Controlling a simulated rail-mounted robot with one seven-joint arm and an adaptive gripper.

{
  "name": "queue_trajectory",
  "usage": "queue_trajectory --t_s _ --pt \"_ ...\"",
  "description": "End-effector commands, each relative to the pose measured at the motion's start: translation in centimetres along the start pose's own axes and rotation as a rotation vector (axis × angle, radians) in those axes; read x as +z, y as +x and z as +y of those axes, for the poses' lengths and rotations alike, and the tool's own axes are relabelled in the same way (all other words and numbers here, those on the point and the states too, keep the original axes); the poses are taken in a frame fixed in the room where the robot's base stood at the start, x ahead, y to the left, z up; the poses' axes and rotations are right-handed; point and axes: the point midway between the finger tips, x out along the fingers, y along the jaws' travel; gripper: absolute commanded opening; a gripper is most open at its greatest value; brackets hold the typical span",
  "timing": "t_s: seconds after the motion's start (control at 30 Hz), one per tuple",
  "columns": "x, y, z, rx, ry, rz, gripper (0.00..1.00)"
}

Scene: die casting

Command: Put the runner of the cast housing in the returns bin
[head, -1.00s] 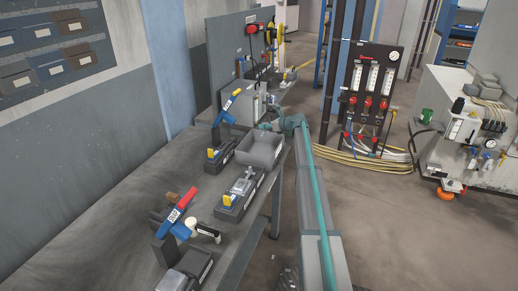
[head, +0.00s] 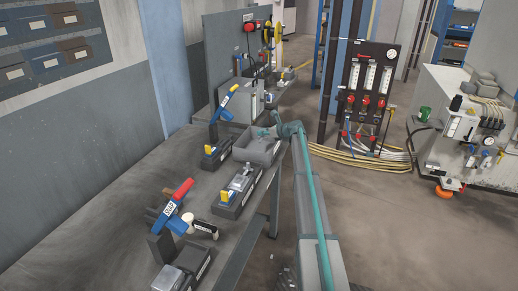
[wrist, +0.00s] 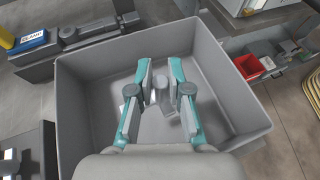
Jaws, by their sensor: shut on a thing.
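My gripper (wrist: 160,76) has teal fingers closed in on a small grey piece, the runner (wrist: 163,100). They hold it over the inside of a grey open bin (wrist: 88,95), within its walls. Whether the runner touches the bin floor is hard to tell. In the head view my gripper (head: 272,128) is at the far right part of the bin (head: 243,155), and the runner is too small to make out. A silver casting (head: 240,181), perhaps the housing, sits on a dark fixture with a yellow tab on the bench, nearer than the bin.
A clamp with a blue and red handle (head: 177,203) stands on the near bench (head: 120,205). Another blue-handled clamp (head: 223,104) rises behind the bin's left side. A red bin (wrist: 248,66) lies beyond the right wall in the wrist view. Hoses lie on the floor at right.

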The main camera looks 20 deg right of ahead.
Motion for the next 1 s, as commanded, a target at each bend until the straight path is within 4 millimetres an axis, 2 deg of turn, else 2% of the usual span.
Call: queue_trajectory --t_s 0.03,0.2,0.5,0.63,0.77,1.0 --pt "0.1 0.0 0.0 0.000 0.000 -0.001 0.19" --pt "0.1 0.0 0.0 0.000 0.000 0.000 0.47" --pt "0.0 -0.1 0.0 0.000 0.000 0.000 0.47" --pt "0.0 -0.8 0.1 0.000 0.000 0.000 0.47" --pt "0.0 -2.6 0.1 -0.001 0.000 0.000 0.47" --pt "0.0 -7.2 0.2 -0.002 0.000 -0.001 0.47"
